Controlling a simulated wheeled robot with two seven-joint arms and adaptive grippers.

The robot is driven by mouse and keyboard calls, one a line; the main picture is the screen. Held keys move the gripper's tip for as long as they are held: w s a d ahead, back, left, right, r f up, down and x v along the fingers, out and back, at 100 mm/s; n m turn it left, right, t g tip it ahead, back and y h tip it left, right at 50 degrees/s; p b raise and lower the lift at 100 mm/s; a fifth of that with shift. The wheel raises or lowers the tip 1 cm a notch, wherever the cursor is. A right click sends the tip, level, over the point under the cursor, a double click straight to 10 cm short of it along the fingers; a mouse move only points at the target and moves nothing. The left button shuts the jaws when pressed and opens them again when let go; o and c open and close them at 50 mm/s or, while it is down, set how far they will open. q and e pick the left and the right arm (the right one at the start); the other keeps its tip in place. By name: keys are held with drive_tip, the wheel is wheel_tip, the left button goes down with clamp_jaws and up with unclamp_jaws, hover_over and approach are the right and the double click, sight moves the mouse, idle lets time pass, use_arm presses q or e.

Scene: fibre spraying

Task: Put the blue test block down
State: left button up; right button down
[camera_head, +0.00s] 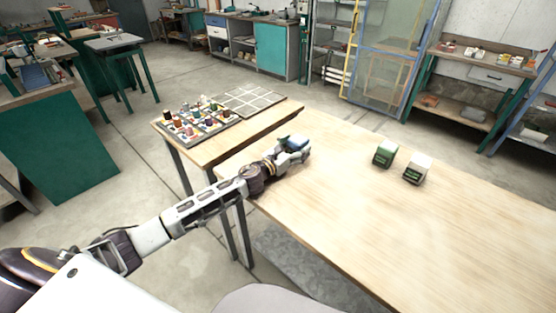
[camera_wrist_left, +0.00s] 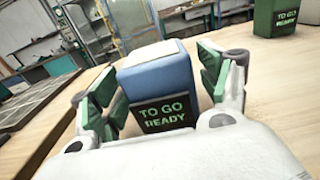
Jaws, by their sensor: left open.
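The blue test block (camera_wrist_left: 160,77) stands upright on the wooden table (camera_head: 400,230), its dark "TO GO READY" label facing the left wrist camera. In the head view the block (camera_head: 297,142) shows only in part, behind my left gripper (camera_head: 294,152). My left gripper also shows in the left wrist view (camera_wrist_left: 165,95); it is open, with one green-padded finger on each side of the block and a visible gap at the right finger. Contact at the left finger is hard to tell. My right gripper is not in view.
A green block (camera_head: 384,155) and a white block (camera_head: 417,169) stand to the right on the table. A tray of colourful spools (camera_head: 195,120) and a gridded tray (camera_head: 252,100) sit on the side table at the left. The table's right part is clear.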

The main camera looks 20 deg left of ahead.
sight(292, 149)
use_arm(q)
drive_tip(key=shift+v, duration=2.7)
drive_tip(key=shift+b+v, duration=0.45)
drive_tip(key=shift+v, duration=0.8)
drive_tip(key=shift+s+a, duration=0.2)
drive_tip(key=shift+s, duration=0.25)
drive_tip(key=shift+s+a, duration=0.2)
drive_tip(key=shift+s, duration=0.45)
drive_tip(key=shift+s+a+r, duration=0.1)
drive_tip(key=shift+s, duration=0.2)
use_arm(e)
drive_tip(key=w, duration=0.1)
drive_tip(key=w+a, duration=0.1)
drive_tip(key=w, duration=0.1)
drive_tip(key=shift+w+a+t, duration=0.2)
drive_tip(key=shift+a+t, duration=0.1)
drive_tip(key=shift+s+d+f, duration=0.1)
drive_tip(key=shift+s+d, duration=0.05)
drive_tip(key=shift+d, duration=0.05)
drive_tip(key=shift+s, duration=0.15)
